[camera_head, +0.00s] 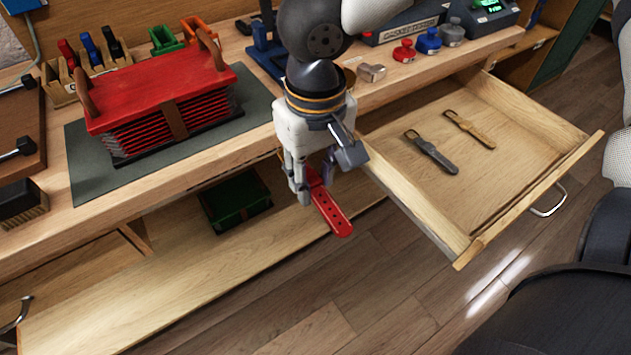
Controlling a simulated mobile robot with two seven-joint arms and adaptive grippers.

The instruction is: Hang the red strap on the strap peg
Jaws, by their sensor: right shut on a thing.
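The red strap (331,214) is a flat red strip with a row of small holes. My right gripper (314,184) is shut on it and holds it in the air in front of the bench, by the left side of the open drawer. The strap's free end points down and to the right; its upper end is hidden by the fingers. I cannot make out a strap peg for certain. My left gripper is not in view.
The drawer (586,147) stands open with a dark grey strap (431,152) and a tan strap (469,129) inside. A red bellows (160,97) sits on a green-grey mat (92,184). A dark green box (236,202) lies on the lower shelf (150,290).

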